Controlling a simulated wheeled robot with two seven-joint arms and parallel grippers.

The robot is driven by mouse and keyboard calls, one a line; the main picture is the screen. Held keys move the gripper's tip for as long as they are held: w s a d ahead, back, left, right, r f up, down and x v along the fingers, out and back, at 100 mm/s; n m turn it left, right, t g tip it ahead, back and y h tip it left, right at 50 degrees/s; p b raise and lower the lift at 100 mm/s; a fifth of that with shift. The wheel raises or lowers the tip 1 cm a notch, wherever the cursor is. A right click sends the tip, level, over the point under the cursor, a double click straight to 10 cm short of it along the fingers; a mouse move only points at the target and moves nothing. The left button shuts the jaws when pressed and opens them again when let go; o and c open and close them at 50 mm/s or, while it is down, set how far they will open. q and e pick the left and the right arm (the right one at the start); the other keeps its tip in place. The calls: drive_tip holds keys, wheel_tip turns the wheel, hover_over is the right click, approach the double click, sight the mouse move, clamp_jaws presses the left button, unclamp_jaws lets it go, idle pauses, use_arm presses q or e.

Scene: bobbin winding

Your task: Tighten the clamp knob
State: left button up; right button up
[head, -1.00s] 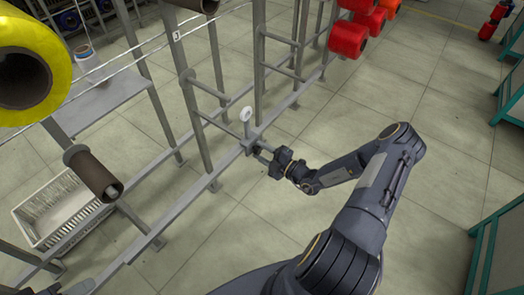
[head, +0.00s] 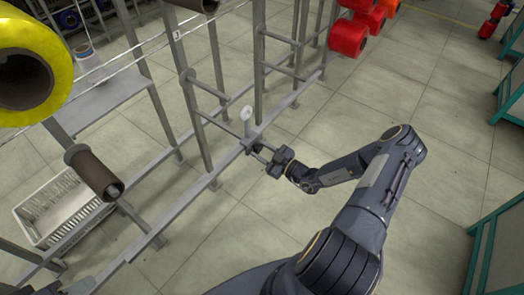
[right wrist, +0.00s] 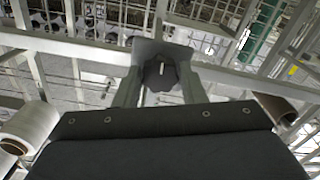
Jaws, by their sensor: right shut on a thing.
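The clamp (head: 248,140) sits on the grey lower rail of the rack, with a small white disc on a short stem (head: 246,115) standing above it. My right gripper (head: 257,151) reaches it from the right, its two fingers extended to the clamp. In the right wrist view the dark clamp knob (right wrist: 160,76) lies between the two fingertips, and the gripper is shut on it. A light grey plate (right wrist: 149,50) shows just behind the knob. In the head view the knob is mostly hidden by the fingers.
Grey rack posts (head: 205,90) rise close to the clamp. A yellow spool (head: 45,60) and a brown tube (head: 93,172) stick out at left. Red spools (head: 348,37) hang at upper right. A white crate (head: 45,235) stands on the floor.

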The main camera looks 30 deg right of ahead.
drive_tip(key=shift+f+m, duration=0.1)
drive_tip(key=shift+m, duration=0.5)
drive_tip(key=o, duration=1)
drive_tip(key=v, duration=0.8)
drive_tip(key=shift+a, duration=0.1)
